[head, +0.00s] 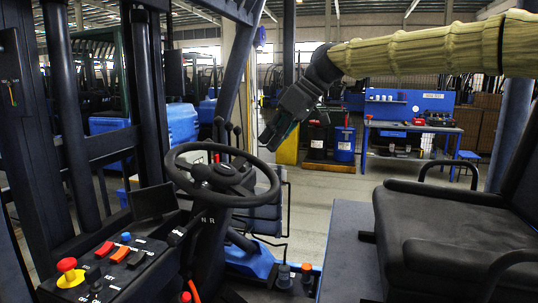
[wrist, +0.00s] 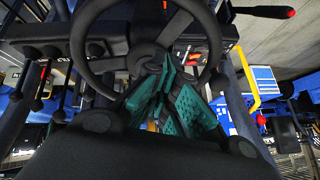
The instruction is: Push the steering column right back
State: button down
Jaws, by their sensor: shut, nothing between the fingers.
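The steering column (head: 209,232) rises from the floor of a forklift-like cab in the head view. A black steering wheel (head: 243,201) with a round knob sits tilted on top of it. The wheel (wrist: 81,43) also fills the upper middle of the wrist view, upside down. My gripper (head: 270,138) is above and to the right of the wheel in the head view, pointing down-left, and looks apart from it. In the wrist view its teal-padded fingers (wrist: 168,70) are together and empty, overlapping the wheel hub. Whether they touch the wheel cannot be told there.
A control panel (head: 105,268) with a red knob and coloured switches lies left of the column. A black seat (head: 440,222) stands at the right. Dark mast uprights (head: 68,110) are at the left. Open floor shows between wheel and seat.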

jog(key=s+a+f+p, duration=0.1)
jog(key=a+f+p, duration=0.2)
jog(key=f, duration=0.7)
jog(key=shift+a+p, duration=0.2)
jog(key=shift+p, duration=0.2)
jog(key=shift+s+d, duration=0.1)
